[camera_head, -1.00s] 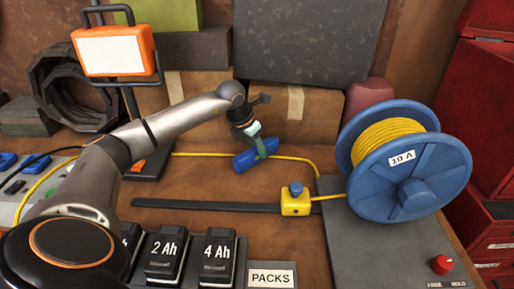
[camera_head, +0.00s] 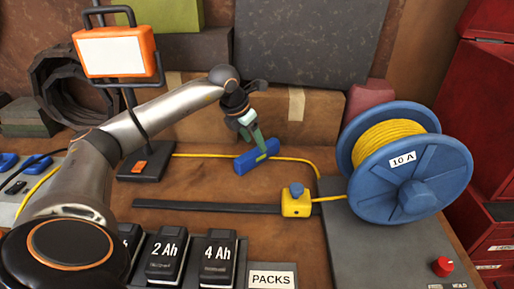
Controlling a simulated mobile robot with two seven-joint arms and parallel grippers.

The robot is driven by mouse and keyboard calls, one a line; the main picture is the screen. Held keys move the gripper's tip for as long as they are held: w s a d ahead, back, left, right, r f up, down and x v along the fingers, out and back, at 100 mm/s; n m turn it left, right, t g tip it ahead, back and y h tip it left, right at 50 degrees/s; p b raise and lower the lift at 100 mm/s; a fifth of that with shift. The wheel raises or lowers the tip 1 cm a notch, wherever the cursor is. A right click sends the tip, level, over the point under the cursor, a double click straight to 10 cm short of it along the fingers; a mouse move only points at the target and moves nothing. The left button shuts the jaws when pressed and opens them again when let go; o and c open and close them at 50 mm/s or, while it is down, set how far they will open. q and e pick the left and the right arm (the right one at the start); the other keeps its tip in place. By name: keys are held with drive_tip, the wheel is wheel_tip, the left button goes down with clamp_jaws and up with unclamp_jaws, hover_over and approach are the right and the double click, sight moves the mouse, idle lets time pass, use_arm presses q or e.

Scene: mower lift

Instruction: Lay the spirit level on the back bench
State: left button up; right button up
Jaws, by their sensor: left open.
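The spirit level is a short blue bar (camera_head: 245,164) lying at a slant on the brown back bench (camera_head: 205,180), in front of the cardboard boxes. My left gripper (camera_head: 258,143) comes in from the left and points down at it. Its jaws are open, and a green finger overlaps the upper side of the level in the picture. I cannot tell whether that finger still touches it. My right gripper is not in view.
A yellow cord runs behind the level to a blue cable reel (camera_head: 415,170) at the right. A dark rail with a yellow block (camera_head: 296,203) lies in front. Battery packs (camera_head: 166,257) and an orange work lamp (camera_head: 115,52) stand at the left.

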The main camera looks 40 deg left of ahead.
use_arm(q)
drive_tip(key=v, duration=0.7)
drive_tip(key=shift+r, duration=0.3)
